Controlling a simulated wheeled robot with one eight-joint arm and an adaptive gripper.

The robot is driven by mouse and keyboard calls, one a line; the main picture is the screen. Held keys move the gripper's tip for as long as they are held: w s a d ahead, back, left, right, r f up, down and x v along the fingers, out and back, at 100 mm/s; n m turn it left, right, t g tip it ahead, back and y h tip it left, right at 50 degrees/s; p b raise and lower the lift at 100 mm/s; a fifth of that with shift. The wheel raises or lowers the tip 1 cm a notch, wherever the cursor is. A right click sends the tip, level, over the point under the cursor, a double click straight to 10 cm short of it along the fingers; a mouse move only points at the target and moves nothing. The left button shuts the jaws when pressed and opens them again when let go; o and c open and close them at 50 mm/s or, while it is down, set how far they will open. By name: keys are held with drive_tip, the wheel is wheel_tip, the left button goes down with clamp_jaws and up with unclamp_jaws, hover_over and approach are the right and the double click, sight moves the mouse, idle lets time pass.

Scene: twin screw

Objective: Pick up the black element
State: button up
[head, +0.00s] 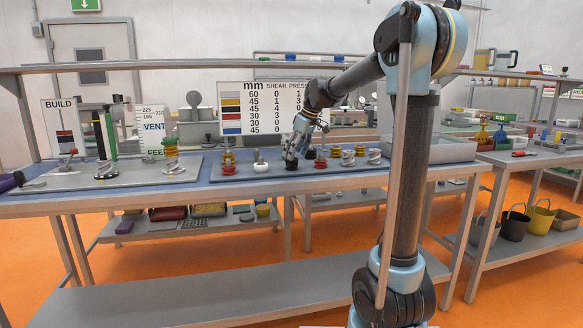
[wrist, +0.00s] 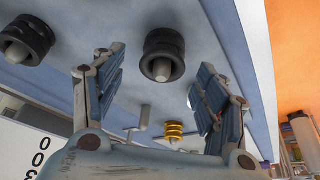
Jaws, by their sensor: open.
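My gripper (head: 291,157) is open and points down over the blue mat (head: 345,172) on the workbench. In the wrist view its two fingers (wrist: 158,92) stand wide apart. A black ribbed ring-shaped element (wrist: 163,55) with a pale centre post shows in the gap between them, beyond the tips. The fingers do not appear to touch it. In the head view a black element (head: 291,165) sits just under the gripper, partly hidden by it.
Red (head: 229,168) and white (head: 261,166) elements stand left of the gripper. A SHEAR PRESS chart (head: 262,108) rises behind. A gold element (wrist: 175,132) shows near the right finger.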

sight(292, 164)
drive_tip(key=shift+x, duration=2.35)
drive_tip(key=shift+s, duration=0.1)
drive_tip(key=c, duration=1.4)
